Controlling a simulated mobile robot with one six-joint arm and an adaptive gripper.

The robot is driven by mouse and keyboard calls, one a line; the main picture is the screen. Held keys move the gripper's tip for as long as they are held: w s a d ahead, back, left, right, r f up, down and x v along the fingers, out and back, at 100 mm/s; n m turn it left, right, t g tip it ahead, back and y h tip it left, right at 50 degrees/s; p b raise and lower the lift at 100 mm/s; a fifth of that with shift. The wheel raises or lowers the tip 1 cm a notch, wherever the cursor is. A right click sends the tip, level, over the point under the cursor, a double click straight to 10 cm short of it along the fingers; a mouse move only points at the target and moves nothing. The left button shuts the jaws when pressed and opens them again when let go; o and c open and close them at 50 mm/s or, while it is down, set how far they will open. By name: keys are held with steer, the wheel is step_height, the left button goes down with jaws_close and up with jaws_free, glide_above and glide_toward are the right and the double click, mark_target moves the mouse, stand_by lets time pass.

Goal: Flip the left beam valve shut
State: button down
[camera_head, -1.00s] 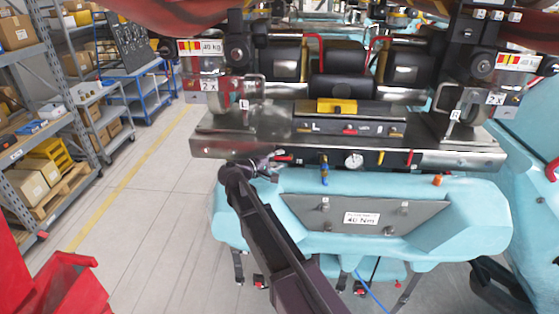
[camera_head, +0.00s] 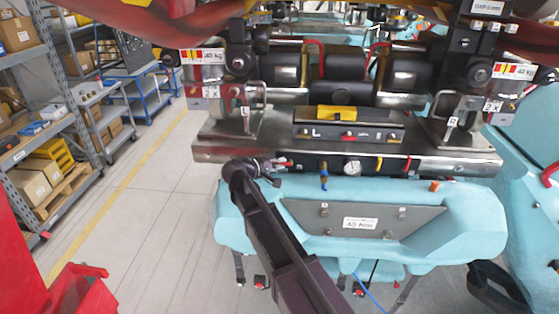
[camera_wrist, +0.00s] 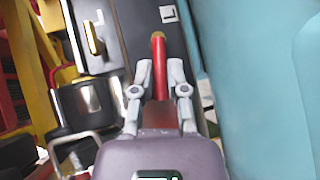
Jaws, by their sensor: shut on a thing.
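The left beam valve's red lever (camera_wrist: 159,72) stands between my fingers in the wrist view, beside a white L label on the dark panel. In the head view the red lever (camera_head: 285,164) shows at the left part of the beam's front panel. My gripper (camera_wrist: 160,82) is shut on the lever, one finger on each side of it. In the head view my gripper (camera_head: 273,170) is small and dark against the beam, and its fingers are hard to make out.
The light-blue body (camera_head: 465,220) lies close below the panel. Shelving (camera_head: 25,110) stands at the left, with open floor between.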

steer(key=shift+r+y, duration=0.1)
steer(key=shift+y, duration=0.2)
steer(key=c, duration=0.7)
jaws_free()
steer(key=shift+o, duration=0.2)
steer(key=shift+f+b, duration=0.2)
steer(key=shift+b, duration=0.1)
